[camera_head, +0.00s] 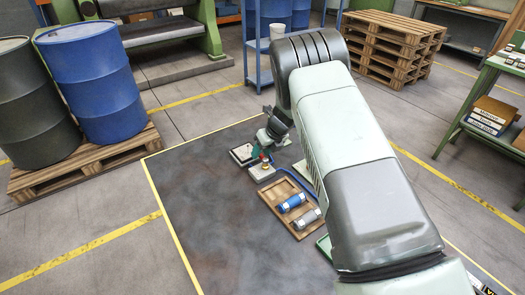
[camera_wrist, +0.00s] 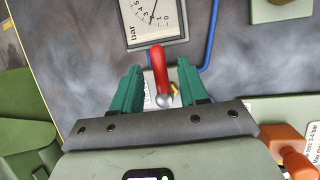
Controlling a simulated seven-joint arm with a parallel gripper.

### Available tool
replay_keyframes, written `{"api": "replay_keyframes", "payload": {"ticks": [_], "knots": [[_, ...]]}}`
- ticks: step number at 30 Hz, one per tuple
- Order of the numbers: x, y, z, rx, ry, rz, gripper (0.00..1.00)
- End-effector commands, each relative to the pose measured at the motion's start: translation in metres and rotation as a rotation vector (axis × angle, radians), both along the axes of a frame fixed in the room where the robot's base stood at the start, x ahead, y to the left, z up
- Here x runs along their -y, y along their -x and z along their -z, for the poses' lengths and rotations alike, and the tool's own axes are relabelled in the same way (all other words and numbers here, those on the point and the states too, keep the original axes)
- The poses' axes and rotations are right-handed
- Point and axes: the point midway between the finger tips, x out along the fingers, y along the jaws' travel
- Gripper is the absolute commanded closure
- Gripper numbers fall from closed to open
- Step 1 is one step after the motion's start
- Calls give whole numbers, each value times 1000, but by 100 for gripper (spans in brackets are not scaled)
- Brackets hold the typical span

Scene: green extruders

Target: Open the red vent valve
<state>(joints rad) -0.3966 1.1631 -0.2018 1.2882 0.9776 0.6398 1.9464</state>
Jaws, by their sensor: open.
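The red vent valve (camera_wrist: 158,72) shows in the wrist view as a red lever handle with a silver rounded end, running up and down the picture. My gripper (camera_wrist: 160,85) has two green fingers, one on each side of the lever, with a gap visible on both sides. It is open. In the head view my gripper (camera_head: 267,139) is small and sits over the valve's base (camera_head: 262,172), and the red part (camera_head: 263,157) shows just below it. The fingers and palm hide part of the valve's base in the wrist view.
A pressure gauge marked bar (camera_wrist: 150,18) lies just beyond the lever. A blue hose (camera_wrist: 212,40) runs to its right. An orange part (camera_wrist: 285,138) is at lower right. A wooden tray (camera_head: 272,193) with a blue cylinder (camera_head: 291,202) and a grey cylinder (camera_head: 306,219) lies nearer. The dark mat's left side is clear.

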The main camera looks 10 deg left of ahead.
Motion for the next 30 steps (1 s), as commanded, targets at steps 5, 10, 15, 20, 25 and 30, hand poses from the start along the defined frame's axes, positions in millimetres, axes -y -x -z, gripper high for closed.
{"api": "replay_keyframes", "payload": {"ticks": [5, 10, 15, 20, 25, 30], "knots": [[0, 0, 0, 0, 0, 0, 69], [0, 0, 0, 0, 0, 0, 95], [0, 0, -1, 0, 0, -1, 100], [0, 0, 0, 0, 0, -16, 100], [-1, 1, -1, 0, 0, -74, 100], [-3, 2, -1, 1, -1, -184, 100]]}}
